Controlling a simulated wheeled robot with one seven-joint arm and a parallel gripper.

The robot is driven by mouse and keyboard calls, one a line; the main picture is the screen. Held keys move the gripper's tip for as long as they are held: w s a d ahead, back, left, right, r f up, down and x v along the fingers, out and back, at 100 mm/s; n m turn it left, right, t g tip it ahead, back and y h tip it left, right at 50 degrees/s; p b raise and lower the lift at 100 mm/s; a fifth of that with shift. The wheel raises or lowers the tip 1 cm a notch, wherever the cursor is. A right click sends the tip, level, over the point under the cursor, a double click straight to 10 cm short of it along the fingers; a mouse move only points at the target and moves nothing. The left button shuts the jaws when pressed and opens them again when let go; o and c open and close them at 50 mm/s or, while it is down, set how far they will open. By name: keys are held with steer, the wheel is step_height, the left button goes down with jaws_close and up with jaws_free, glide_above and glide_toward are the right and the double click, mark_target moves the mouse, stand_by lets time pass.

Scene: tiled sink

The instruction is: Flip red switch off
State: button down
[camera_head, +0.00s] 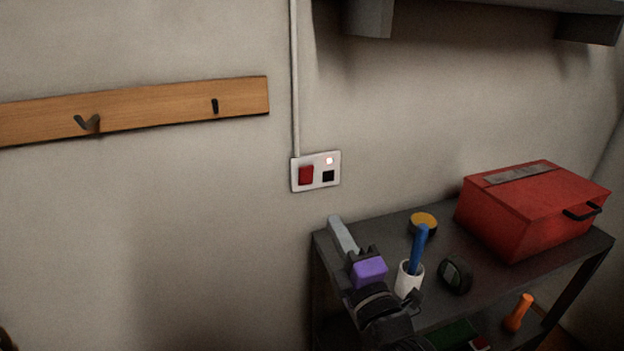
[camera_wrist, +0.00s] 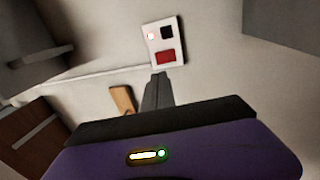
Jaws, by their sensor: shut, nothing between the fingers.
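The red switch (camera_head: 306,175) is on the left of a white wall plate (camera_head: 317,185), beside a black square and a small lit light. The red switch also shows in the wrist view (camera_wrist: 165,57), where the plate appears turned and the switch is at its lower end. My gripper (camera_head: 336,221) is shut and empty, below and slightly right of the plate in the head view. In the wrist view the closed fingertips (camera_wrist: 160,76) point towards the red switch. Whether they touch it cannot be told there; in the head view they look apart from it.
A dark shelf unit (camera_head: 480,265) holds a red toolbox (camera_head: 532,208), a white cup (camera_head: 408,281) with a blue-handled tool, and a yellow-topped round item (camera_head: 423,222). A conduit (camera_head: 295,80) runs up from the plate. A wooden hook rail (camera_head: 150,108) is at left.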

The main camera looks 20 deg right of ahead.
stand_by(0.3)
steer(key=p, duration=0.3)
glide_toward(308, 171)
steer(key=x, duration=0.6)
steer(key=shift+w+d, duration=0.1)
steer(key=shift+w, duration=0.3)
steer(key=shift+w+r+p, duration=0.15)
steer(key=shift+r+p, duration=0.3)
steer(key=shift+p, duration=0.75)
steer(key=shift+f+b, duration=0.35)
steer(key=shift+b, duration=0.1)
